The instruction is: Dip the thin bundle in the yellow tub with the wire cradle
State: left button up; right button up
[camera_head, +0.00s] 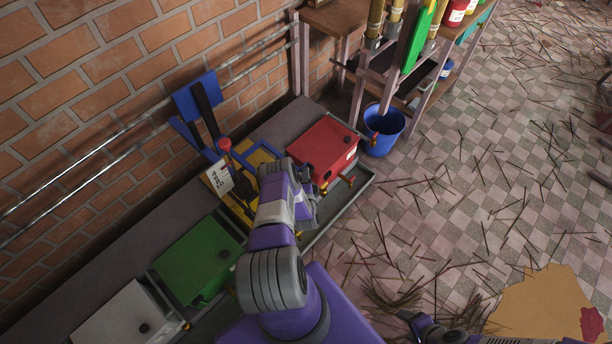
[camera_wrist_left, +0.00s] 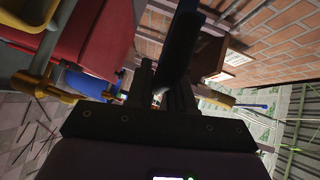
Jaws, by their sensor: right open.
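My left arm reaches over the low bench, and its gripper end (camera_head: 305,190) is beside the red box, mostly hidden by my wrist. In the left wrist view my left gripper (camera_wrist_left: 165,88) is dark, and I cannot tell how its fingers stand. A dark bar with a blue end (camera_wrist_left: 180,40) rises in front of it. A yellow surface (camera_wrist_left: 25,14), perhaps a tub, shows at the upper left there. I cannot make out a wire cradle or the thin bundle for certain. My right gripper (camera_head: 412,322) is open, low over the floor.
The bench holds a red box (camera_head: 323,148), a green box (camera_head: 198,262), a white box (camera_head: 125,318) and a blue frame with a black lever (camera_head: 207,108). A blue bucket (camera_head: 384,130) stands beyond. Loose sticks litter the tiled floor. A brick wall with rails borders the left.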

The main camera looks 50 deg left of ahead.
pick_arm(q)
grip_shut()
notch_tip(320, 180, up, 13)
jog(key=p, duration=1.1)
jog(key=o, duration=0.8)
grip_release()
jog(key=shift+c, duration=0.2)
jog(key=p+v, duration=0.2)
jog(key=v, duration=0.5)
jog(key=shift+d, duration=0.25)
